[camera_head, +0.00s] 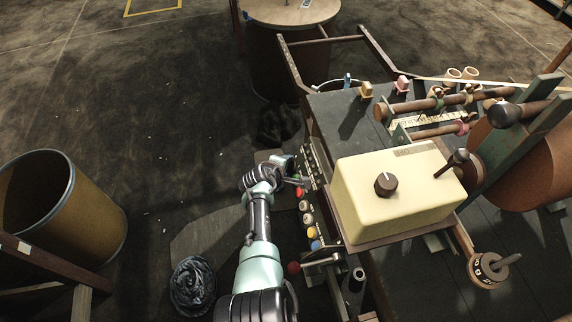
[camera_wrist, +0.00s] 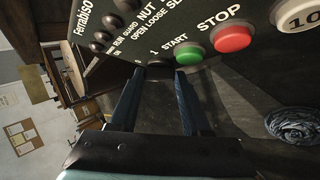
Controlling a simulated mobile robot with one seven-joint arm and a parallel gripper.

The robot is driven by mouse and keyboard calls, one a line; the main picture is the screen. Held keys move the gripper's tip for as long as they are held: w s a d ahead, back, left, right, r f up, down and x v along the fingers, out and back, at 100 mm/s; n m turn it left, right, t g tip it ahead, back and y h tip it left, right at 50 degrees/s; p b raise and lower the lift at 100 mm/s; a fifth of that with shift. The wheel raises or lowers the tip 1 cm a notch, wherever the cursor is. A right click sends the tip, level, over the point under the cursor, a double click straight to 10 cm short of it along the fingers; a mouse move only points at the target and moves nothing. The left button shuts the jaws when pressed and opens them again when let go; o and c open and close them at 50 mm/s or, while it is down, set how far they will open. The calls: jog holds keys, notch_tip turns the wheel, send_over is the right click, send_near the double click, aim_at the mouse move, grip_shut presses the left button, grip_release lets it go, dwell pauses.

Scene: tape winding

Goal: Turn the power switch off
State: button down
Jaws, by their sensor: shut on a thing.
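The power switch (camera_wrist: 160,71) is a small dark knob by the "0" and "1" marks on the black control panel (camera_wrist: 150,43) in the wrist view. My gripper (camera_wrist: 162,76) has a dark blue finger on each side of the switch and is shut on it. The fingers hide part of the switch, so I cannot tell which mark it points to. In the head view my gripper (camera_head: 299,182) is at the far end of the machine's left side, against the panel. The switch itself is hidden there.
A green START button (camera_wrist: 189,55) and a red STOP button (camera_wrist: 233,37) sit close to the right finger. Several dark indicators (camera_wrist: 103,37) lie above left. The yellow box (camera_head: 400,190) stands on the machine, right of my arm. A bin (camera_head: 62,215) stands on the floor at left.

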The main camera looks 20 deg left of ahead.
jog(key=shift+c, duration=1.8)
grip_release()
jog(key=shift+r, duration=0.1)
jog(key=p+v, duration=0.7)
jog(key=v, duration=0.5)
jog(key=shift+s+r, duration=0.25)
jog(key=shift+s, duration=0.05)
jog(key=shift+r, duration=0.1)
